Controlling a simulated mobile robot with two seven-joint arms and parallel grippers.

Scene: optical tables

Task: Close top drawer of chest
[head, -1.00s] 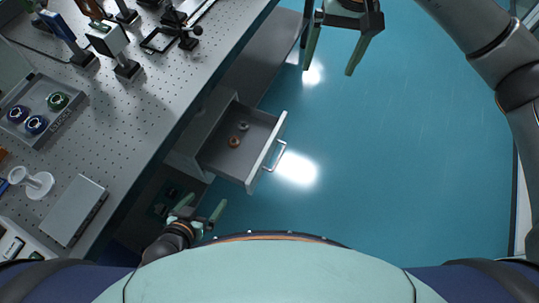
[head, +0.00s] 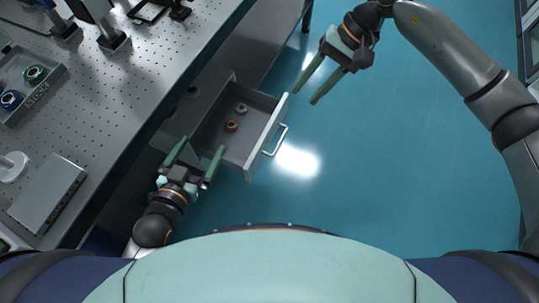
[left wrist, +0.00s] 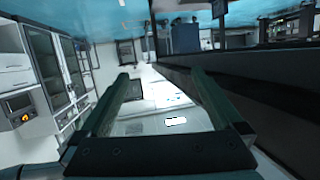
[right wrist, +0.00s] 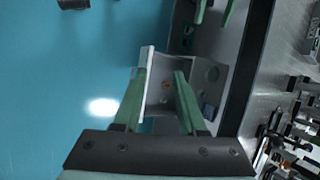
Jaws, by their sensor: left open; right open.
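The top drawer (head: 248,162) of the chest (head: 200,102) is pulled out, with a pale front and a bar handle (head: 275,140) facing the open floor. Two small round parts, one orange (head: 231,125) and one grey (head: 241,108), lie inside it. My left gripper (head: 196,151) is open and empty beside the drawer's near side; contact cannot be told. My right gripper (head: 304,98) is open and empty, just beyond the far end of the drawer front. In the right wrist view the drawer front (right wrist: 147,75) shows between and beyond the open fingers (right wrist: 157,72).
The perforated optical table (head: 110,110) overhangs the chest on the left. It carries a tray (head: 45,90) with round parts, a grey box (head: 48,190) and several optics mounts (head: 112,38). The blue floor (head: 400,170) to the right is clear.

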